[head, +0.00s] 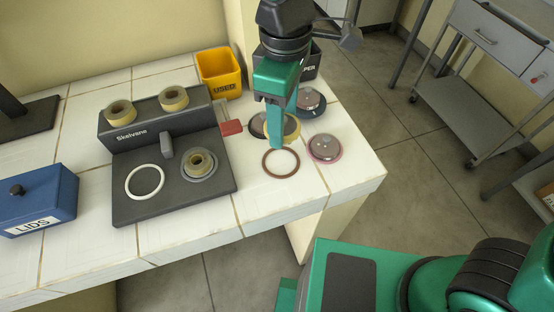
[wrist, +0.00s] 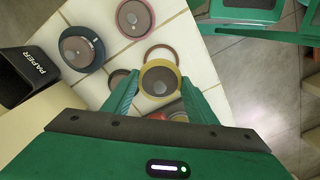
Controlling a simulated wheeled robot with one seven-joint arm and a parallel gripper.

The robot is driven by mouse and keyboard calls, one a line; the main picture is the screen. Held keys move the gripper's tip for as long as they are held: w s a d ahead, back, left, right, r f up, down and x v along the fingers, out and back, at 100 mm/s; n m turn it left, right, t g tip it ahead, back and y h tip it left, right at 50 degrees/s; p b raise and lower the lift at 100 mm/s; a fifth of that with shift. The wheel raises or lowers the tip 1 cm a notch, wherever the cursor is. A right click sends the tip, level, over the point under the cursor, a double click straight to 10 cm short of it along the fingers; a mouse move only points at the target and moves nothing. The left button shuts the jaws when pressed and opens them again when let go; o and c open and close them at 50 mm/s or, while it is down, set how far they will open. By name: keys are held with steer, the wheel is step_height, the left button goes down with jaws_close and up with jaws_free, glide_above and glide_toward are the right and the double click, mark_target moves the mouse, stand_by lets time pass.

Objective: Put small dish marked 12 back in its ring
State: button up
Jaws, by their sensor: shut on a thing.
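My gripper (head: 277,140) is shut on a small round dish with a yellow rim (head: 292,127). In the wrist view the dish (wrist: 160,82) sits between the two fingertips and overlaps the near part of a brown ring. Its number cannot be read. The empty brown ring (head: 281,163) lies on the white tiled bench in front of the gripper; it also shows in the wrist view (wrist: 161,46). The dish seems to be above the bench, but its exact height cannot be told.
Dishes lie in a pink ring (head: 326,149), a blue-grey ring (head: 311,102) and a dark ring (head: 257,126), partly hidden. A yellow bin (head: 219,73) and black paper bin (wrist: 25,75) stand behind.

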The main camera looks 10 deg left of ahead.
stand_by(0.3)
step_height(320, 180, down, 10)
steer(key=o, duration=1.2)
step_height(320, 180, up, 12)
steer(key=shift+r, duration=0.1)
stand_by(0.3)
